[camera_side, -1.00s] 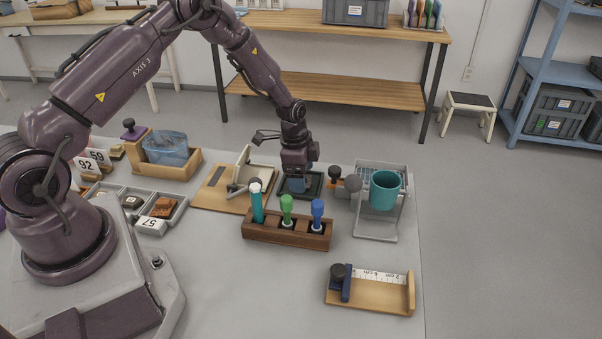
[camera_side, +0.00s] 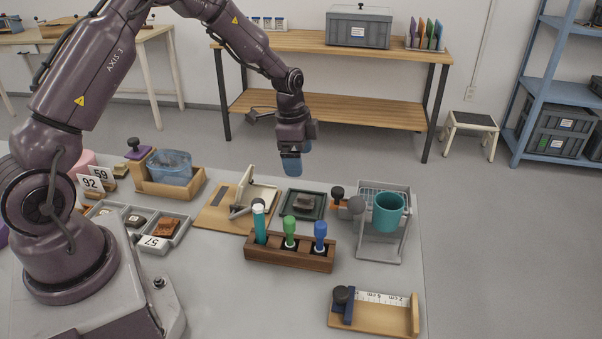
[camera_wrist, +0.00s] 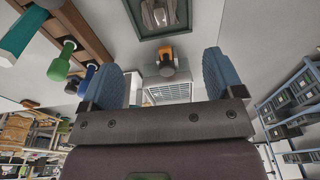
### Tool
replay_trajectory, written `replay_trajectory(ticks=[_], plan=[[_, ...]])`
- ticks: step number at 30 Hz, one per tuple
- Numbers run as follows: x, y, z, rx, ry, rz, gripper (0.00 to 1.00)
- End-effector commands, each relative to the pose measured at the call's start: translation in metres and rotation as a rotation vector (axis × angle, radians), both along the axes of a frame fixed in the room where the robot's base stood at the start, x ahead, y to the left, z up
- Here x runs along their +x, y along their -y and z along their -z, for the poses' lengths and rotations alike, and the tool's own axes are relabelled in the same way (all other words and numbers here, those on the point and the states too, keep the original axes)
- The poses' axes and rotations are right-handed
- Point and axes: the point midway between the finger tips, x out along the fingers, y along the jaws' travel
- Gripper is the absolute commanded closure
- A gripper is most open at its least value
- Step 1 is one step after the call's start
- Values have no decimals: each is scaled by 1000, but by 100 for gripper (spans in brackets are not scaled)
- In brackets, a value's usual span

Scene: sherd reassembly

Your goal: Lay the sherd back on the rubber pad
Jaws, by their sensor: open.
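The grey-brown sherd (camera_side: 304,202) lies on the dark green-edged rubber pad (camera_side: 291,212), near the middle of the table's back half. In the wrist view the sherd (camera_wrist: 158,13) shows at the top, within the frame of the pad (camera_wrist: 138,30). My gripper (camera_side: 291,172) is raised above and slightly behind the pad, apart from the sherd. In the wrist view its two blue fingers (camera_wrist: 170,80) stand wide apart with nothing between them touching them.
A wooden rack (camera_side: 290,255) with teal, green and blue handled tools stands in front of the pad. A teal cup (camera_side: 389,212) on a grey stand is to the right. A hinged board (camera_side: 225,207) is to the left. A measuring board (camera_side: 375,315) lies front right.

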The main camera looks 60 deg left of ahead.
Motion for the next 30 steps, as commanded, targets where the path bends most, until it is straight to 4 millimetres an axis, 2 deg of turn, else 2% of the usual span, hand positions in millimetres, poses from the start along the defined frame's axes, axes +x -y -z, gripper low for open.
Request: replay_trajectory(ticks=[8,11,14,18,21,25,30], plan=[[-3,1,-18,4,3,-7,13],[-8,9,-42,19,22,-39,13],[-22,23,-84,39,54,-106,13],[-59,48,-144,53,114,-241,13],[-91,64,-178,47,161,-342,13],[-138,82,-211,17,225,-476,13],[-198,99,-229,-57,297,-640,13]])
